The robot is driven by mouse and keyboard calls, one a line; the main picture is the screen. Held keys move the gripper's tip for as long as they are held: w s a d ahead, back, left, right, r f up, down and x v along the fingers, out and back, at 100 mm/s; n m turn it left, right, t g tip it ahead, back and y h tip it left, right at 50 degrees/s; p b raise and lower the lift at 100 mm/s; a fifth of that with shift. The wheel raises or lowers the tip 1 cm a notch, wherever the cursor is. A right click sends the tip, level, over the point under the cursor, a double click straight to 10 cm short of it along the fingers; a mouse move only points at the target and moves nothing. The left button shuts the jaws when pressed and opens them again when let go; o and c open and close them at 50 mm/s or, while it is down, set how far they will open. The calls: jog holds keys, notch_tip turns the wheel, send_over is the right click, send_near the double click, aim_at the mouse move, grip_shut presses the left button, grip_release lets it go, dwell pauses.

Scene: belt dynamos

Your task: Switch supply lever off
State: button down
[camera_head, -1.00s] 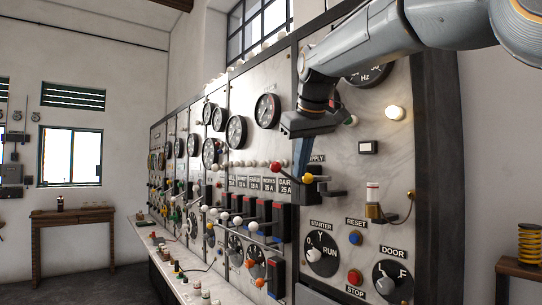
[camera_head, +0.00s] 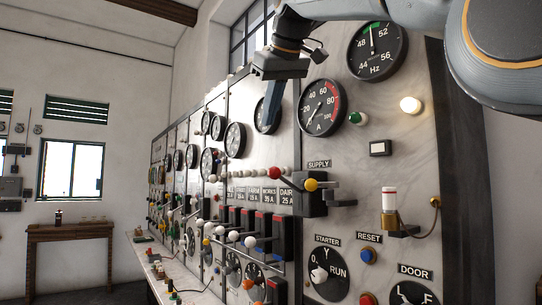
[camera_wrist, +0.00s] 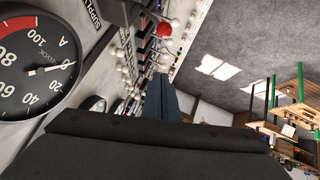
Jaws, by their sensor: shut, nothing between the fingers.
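The supply lever has a red ball knob (camera_head: 275,171) on a dark arm, pointing left from its black mount (camera_head: 312,200) under the SUPPLY label. A yellow ball (camera_head: 310,185) sits at the front of the mount, and a bar sticks out to the right. My gripper (camera_head: 268,130) is shut and empty, its blue fingers pointing down above the red knob and apart from it. In the wrist view the red knob (camera_wrist: 164,30) shows beyond my fingertips (camera_wrist: 162,76), with the SUPPLY label cut off at the top.
The ammeter (camera_head: 321,107) and Hz dial (camera_head: 377,50) are close to my arm. A brass fitting with a red-and-white top (camera_head: 390,213) stands right of the lever. A row of black switches with white knobs (camera_head: 250,242) lies below left. A wooden table (camera_head: 70,232) stands far left.

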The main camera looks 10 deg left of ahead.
jog(key=p, duration=0.1)
send_over(271, 169)
jog(key=a, duration=0.2)
notch_tip(271, 169, down, 7)
jog(key=shift+d+f, duration=0.5)
jog(key=shift+f, duration=0.15)
jog(key=shift+d+f, duration=0.45)
jog(key=shift+f, duration=0.2)
jog(key=shift+f, duration=0.15)
